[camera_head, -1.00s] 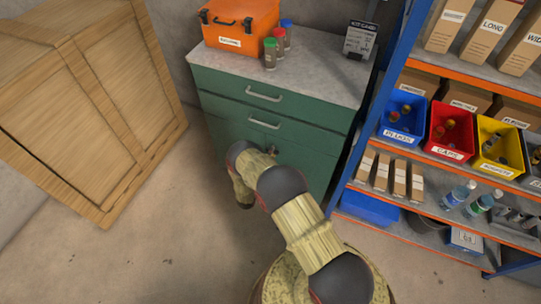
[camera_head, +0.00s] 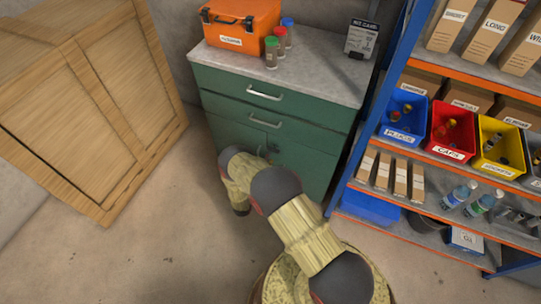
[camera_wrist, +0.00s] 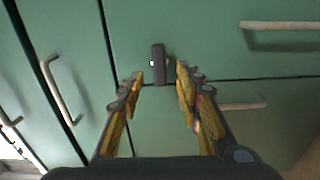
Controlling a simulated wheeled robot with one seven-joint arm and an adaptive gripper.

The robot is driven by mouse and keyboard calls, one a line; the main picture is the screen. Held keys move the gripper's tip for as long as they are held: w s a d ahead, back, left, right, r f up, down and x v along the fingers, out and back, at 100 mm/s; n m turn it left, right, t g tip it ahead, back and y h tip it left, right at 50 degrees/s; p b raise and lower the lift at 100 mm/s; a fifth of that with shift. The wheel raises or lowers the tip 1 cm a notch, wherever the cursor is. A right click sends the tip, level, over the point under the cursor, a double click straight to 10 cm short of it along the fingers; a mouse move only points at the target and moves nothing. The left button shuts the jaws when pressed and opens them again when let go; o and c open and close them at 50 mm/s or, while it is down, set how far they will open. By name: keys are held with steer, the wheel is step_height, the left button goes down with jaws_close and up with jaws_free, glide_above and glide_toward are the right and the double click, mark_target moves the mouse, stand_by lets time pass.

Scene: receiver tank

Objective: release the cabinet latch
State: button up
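The green cabinet (camera_head: 318,112) stands against the wall, with a drawer handle (camera_head: 264,93) and a lower handle (camera_head: 264,122) on its front. In the wrist view, a dark upright latch tab (camera_wrist: 158,64) stands out from the green front close to a panel seam. My gripper (camera_wrist: 160,77) is open, with one yellow-and-dark finger on each side, just short of the tab. In the head view my arm hides most of the gripper and the latch.
An orange case (camera_head: 240,25), several capped bottles (camera_head: 271,52) and a sign (camera_head: 361,38) stand on the cabinet top. A wooden crate (camera_head: 85,110) stands left. A blue-framed shelf (camera_head: 450,160) with bins is close on the right. Bare floor lies at front left.

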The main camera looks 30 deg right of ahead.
steer(key=v, duration=0.7)
steer(key=shift+s+a, duration=0.25)
steer(key=shift+a, duration=0.05)
